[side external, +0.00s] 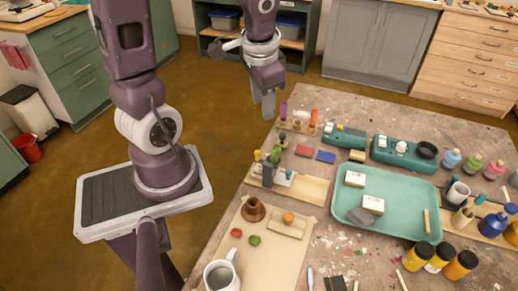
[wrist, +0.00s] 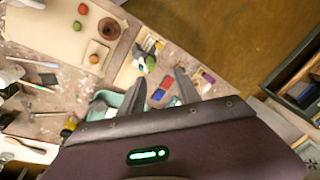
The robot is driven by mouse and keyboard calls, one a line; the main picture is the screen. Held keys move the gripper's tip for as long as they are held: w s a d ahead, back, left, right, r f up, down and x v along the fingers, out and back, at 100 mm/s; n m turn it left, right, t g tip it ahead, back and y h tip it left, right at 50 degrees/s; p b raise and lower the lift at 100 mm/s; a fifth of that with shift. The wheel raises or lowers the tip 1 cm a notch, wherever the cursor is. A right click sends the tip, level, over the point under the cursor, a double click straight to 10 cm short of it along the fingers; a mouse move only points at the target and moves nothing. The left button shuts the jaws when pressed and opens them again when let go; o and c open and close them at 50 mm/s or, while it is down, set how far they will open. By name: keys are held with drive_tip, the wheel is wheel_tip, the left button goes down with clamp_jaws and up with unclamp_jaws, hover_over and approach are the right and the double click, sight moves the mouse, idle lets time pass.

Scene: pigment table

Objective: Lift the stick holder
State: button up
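The stick holder (side external: 297,127) looks like a small wooden rack with a few upright coloured sticks, including purple and orange ones. It stands near the far left edge of the table. In the wrist view a purple stick (wrist: 208,77) shows just right of the right finger; the finger hides part of that area. My gripper (side external: 264,108) hangs above the table's far left edge, left of the holder in the side view, pointing down. In the wrist view its two fingers (wrist: 159,76) are apart with nothing held between them.
Red (side external: 304,151) and blue (side external: 326,157) blocks lie in front of the holder. A wooden board (side external: 312,190) with small bottles is nearer. Green boxes (side external: 343,137) and a teal tray (side external: 350,222) stand to the right.

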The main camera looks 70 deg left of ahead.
drive_tip(key=g+h, duration=0.1)
drive_tip(key=h, duration=0.1)
hover_over(257, 152)
wheel_tip(257, 152, down, 11)
drive_tip(key=shift+r, duration=0.2)
wheel_tip(257, 152, down, 8)
drive_tip(key=shift+f, duration=0.1)
clamp_jaws()
idle(0.7)
